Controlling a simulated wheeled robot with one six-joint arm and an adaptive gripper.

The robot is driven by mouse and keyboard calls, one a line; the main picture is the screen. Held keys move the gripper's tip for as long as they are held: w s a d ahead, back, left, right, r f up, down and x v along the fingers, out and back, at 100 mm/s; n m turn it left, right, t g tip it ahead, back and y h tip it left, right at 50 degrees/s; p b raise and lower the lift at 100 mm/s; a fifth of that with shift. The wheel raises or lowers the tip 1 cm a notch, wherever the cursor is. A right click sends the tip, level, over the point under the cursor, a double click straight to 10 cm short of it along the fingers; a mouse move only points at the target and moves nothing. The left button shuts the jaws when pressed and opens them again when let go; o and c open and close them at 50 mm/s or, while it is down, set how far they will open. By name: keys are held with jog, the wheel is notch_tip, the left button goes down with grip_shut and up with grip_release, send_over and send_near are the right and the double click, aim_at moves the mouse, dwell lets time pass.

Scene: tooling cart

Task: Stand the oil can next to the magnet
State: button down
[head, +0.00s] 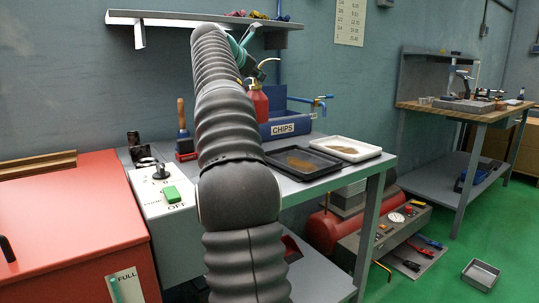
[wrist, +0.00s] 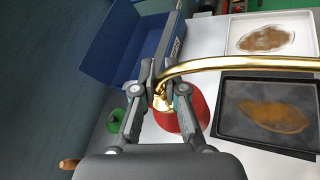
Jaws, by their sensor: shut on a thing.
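The oil can is a red can (head: 259,108) with a curved brass spout, in front of the blue bin in the head view. In the wrist view its red body (wrist: 190,118) is below my fingers and its spout runs to the right. My gripper (wrist: 161,82) is shut on the brass neck of the oil can; my arm hides part of this in the head view. I cannot tell whether the can's base touches the bench. I cannot make out the magnet for certain; a small green object (wrist: 117,121) lies left of the can in the wrist view.
A blue bin marked CHIPS (head: 291,127) stands behind the can. A black tray (head: 318,171) and a white tray (head: 361,156) lie to the right. A wooden-handled tool (head: 182,130) stands left of my arm. A shelf (head: 165,19) hangs above.

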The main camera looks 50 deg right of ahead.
jog(key=shift+w+r, duration=0.1)
jog(key=shift+w, duration=0.2)
jog(key=shift+w+a, duration=0.2)
jog(key=shift+a, duration=0.05)
jog(key=w+a+f+b, duration=0.2)
jog(key=w+a+f, duration=0.1)
jog(key=a+f, duration=0.7)
jog(key=shift+a+f, duration=0.35)
jog(key=shift+f, duration=0.25)
jog(key=c, duration=1.2)
grip_release()
